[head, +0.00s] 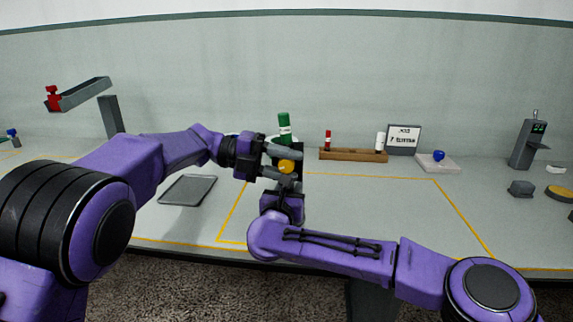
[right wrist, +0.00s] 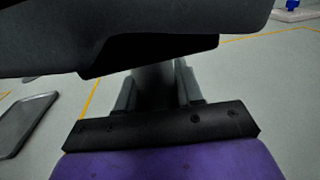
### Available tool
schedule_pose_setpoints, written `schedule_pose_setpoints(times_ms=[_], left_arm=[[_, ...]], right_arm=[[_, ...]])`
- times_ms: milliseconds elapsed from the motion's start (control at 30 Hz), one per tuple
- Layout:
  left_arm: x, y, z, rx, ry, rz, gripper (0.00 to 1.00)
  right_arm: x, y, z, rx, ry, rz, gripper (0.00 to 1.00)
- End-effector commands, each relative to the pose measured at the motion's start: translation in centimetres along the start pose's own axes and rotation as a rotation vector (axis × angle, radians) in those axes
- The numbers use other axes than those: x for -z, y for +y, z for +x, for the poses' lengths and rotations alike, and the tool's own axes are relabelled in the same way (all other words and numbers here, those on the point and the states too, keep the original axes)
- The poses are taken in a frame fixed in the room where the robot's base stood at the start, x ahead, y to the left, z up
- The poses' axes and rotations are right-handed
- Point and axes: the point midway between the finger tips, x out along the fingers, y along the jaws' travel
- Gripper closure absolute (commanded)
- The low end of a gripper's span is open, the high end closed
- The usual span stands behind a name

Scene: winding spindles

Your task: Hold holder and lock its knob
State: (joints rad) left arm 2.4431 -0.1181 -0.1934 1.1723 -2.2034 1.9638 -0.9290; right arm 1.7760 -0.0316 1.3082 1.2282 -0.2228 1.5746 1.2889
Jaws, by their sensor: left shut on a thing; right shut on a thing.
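The holder is a dark block (head: 298,171) near the table's middle, mostly hidden by my grippers. Its round orange-yellow knob (head: 286,166) faces me. A green spindle with a white band (head: 284,124) stands upright at the holder. My left gripper (head: 283,164) comes from the left, its grey fingers above and below the knob in the picture, shut on it. My right gripper (head: 286,187) comes from below; its fingertips are hidden in the head view. In the right wrist view, its fingers (right wrist: 155,88) close around a dark post of the holder (right wrist: 152,90). A large dark part covers the top there.
A grey tray (head: 188,190) lies to the left. Behind stand a wooden rack (head: 353,155) with red and white spindles, a sign (head: 403,139) and a white pad with a blue knob (head: 438,162). A grey device (head: 527,144) stands far right. The yellow-outlined area right of centre is clear.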

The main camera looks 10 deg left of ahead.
Motion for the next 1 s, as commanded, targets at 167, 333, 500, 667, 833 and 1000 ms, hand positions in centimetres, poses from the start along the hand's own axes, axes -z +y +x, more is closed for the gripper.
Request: schedule_pose_setpoints(times_ms=[167,333,500,667,833,1000], left_arm=[[-0.02,0.03,0.02,-0.172,-0.001,0.003,0.90],[-0.02,0.01,0.07,-0.331,0.000,0.002,0.90],[-0.05,0.07,0.04,-0.479,0.000,0.001,0.90],[-0.04,0.06,0.03,-0.594,0.000,0.001,0.90],[-0.06,0.08,0.01,-0.685,0.000,0.000,0.91],[-0.05,0.05,-0.02,-0.742,0.000,0.000,0.91]], right_arm=[[-0.21,-0.01,0.02,0.000,-0.003,0.001,1.00],[-0.22,-0.01,0.02,0.000,-0.004,0.001,1.00],[-0.22,-0.01,0.02,0.000,-0.004,0.001,1.00],[-0.23,0.00,0.01,0.000,-0.004,0.001,1.00],[-0.23,0.00,0.01,0.000,-0.004,0.001,1.00],[-0.24,0.01,0.00,0.000,-0.004,0.001,1.00]])
